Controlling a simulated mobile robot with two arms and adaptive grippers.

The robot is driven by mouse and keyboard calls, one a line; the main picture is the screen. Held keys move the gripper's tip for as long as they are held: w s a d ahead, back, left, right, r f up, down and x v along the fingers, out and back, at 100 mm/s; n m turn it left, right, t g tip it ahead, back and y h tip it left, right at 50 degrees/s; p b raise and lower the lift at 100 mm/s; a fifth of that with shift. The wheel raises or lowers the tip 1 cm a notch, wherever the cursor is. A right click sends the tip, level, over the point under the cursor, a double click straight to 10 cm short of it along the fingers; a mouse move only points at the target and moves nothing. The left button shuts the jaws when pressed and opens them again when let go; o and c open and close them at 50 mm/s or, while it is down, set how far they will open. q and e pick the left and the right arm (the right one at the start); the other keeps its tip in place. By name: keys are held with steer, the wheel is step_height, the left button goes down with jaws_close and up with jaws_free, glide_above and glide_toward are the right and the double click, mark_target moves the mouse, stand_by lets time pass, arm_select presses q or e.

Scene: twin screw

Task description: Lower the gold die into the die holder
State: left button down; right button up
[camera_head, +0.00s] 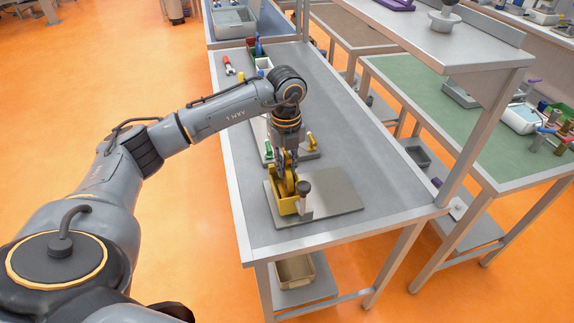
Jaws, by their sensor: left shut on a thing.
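My left gripper (287,165) reaches down over the front part of the grey bench. It is shut on a gold piece (288,184), which looks like the gold die and is held upright. Just below and around it is a yellow box-like part (284,205) on a flat metal plate (338,192). I cannot tell whether the gold piece touches it. A silver part with a dark round top (304,189) stands at its right side. I cannot tell which of these is the die holder. My right gripper is not in view.
Behind the gripper, a yellow-handled part (310,141) and a green part (268,150) sit on another plate. Small bins and a red-and-white tool (229,66) lie farther back. A raised metal shelf (440,45) overhangs the bench's right side.

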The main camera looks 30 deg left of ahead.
arm_select(q)
steer(key=shift+r, duration=0.15)
steer(key=shift+r+p, duration=4.35)
steer(key=shift+r, duration=2.1)
